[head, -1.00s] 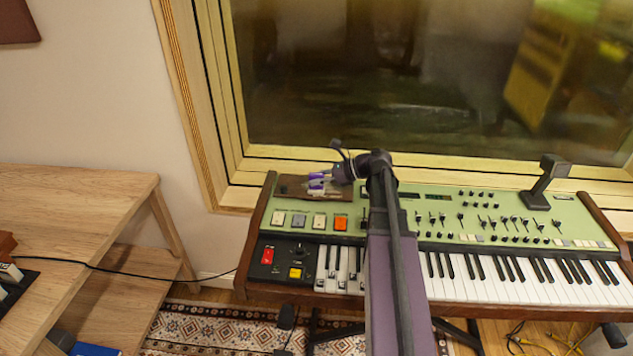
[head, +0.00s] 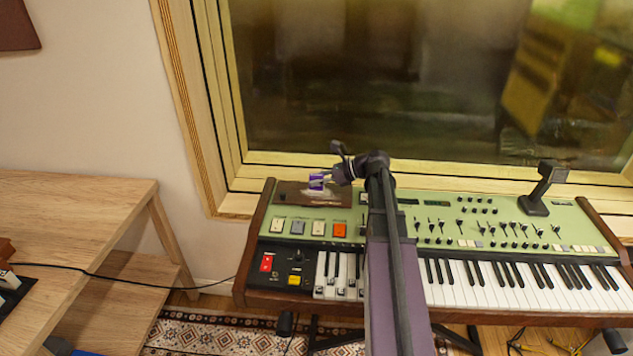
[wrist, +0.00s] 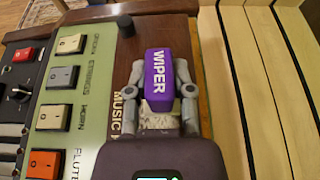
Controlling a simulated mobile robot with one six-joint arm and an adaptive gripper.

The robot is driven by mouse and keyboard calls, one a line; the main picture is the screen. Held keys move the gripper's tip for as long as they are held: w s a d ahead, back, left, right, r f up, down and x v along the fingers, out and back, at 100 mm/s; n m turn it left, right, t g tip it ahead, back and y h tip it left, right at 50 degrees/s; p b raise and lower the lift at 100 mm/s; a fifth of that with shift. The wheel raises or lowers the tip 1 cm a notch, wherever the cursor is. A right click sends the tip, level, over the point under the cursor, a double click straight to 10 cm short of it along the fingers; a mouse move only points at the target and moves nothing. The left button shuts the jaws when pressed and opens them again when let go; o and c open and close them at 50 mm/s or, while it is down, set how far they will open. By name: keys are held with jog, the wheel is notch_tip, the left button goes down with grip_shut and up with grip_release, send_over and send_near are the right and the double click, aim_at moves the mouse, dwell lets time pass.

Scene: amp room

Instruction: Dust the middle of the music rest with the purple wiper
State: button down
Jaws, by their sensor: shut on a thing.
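The music rest (head: 290,194) is a dark brown panel at the back left of the green keyboard. It also shows in the wrist view (wrist: 100,12), with part of the lettering "MUSIC" beside it. My gripper (head: 328,179) is shut on the purple wiper (head: 316,182) over the rest. In the wrist view the wiper (wrist: 160,82), marked "WIPER", sits between both fingers. A pale, speckled patch (wrist: 160,122) shows below it there; I cannot tell whether this is dust or the wiper's pad. A pale smear shows on the rest in the head view. Contact between wiper and rest cannot be told.
Coloured buttons (head: 340,230) line the panel in front of the rest. A wooden window frame (head: 260,172) runs close behind the keyboard. A black stand-like device (head: 545,188) rises at the right. A wooden desk (head: 70,210) is at the left.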

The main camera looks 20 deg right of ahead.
jog(key=shift+w+d, duration=0.35)
jog(key=shift+w, duration=0.2)
jog(key=shift+w+d, duration=0.35)
jog(key=shift+w, duration=0.2)
jog(key=shift+s+d, duration=0.1)
jog(key=shift+s+d+f, duration=0.1)
jog(key=shift+s+d, duration=0.3)
jog(key=shift+d, duration=0.15)
jog(key=shift+s, duration=0.1)
jog(key=shift+s+a, duration=0.45)
jog(key=shift+s, duration=0.25)
jog(key=shift+s+a, duration=0.45)
jog(key=shift+s, duration=0.25)
jog(key=shift+s, duration=0.1)
jog(key=shift+s+a, duration=0.45)
jog(key=shift+s, duration=0.3)
jog(key=shift+s+a, duration=0.45)
jog(key=shift+s, duration=0.3)
